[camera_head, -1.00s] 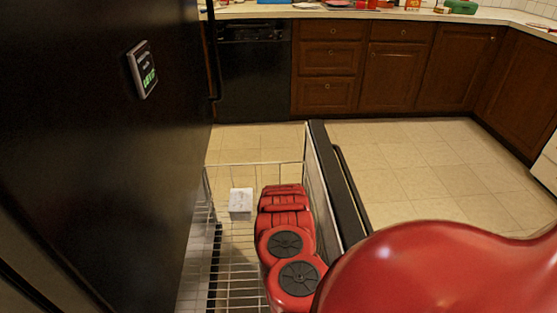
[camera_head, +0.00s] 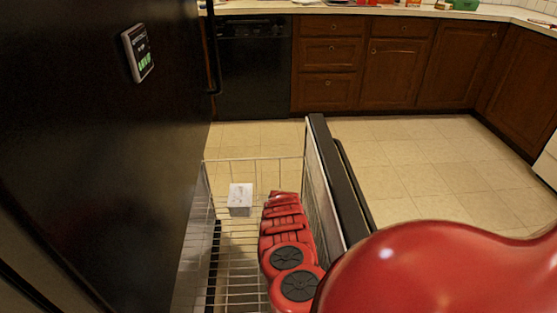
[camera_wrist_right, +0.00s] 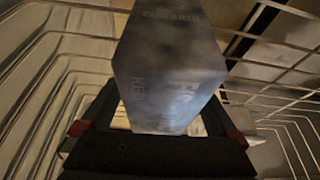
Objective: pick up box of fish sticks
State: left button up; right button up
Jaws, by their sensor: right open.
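A small pale box (camera_head: 240,199), which I take for the fish sticks, is at the far left part of a wire basket drawer. My red right arm reaches down into the drawer to the right of the box; its gripper is not clearly seen in the head view. In the right wrist view a box with faint print (camera_wrist_right: 168,75) fills the upper middle. My right gripper (camera_wrist_right: 160,112) is open, with dark fingers on either side of the box's lower end. Whether they touch it I cannot tell. My left gripper is not in view.
The wire basket (camera_head: 255,160) is pulled out beside a tall black appliance (camera_head: 100,160) on the left. The drawer front (camera_head: 335,180) with its handle borders my arm on the right. Brown cabinets (camera_head: 400,75) and a counter line the back. Tiled floor between is clear.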

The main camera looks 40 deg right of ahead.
jog(key=shift+f, duration=0.2)
dwell(0.3)
grip_shut()
dwell(0.3)
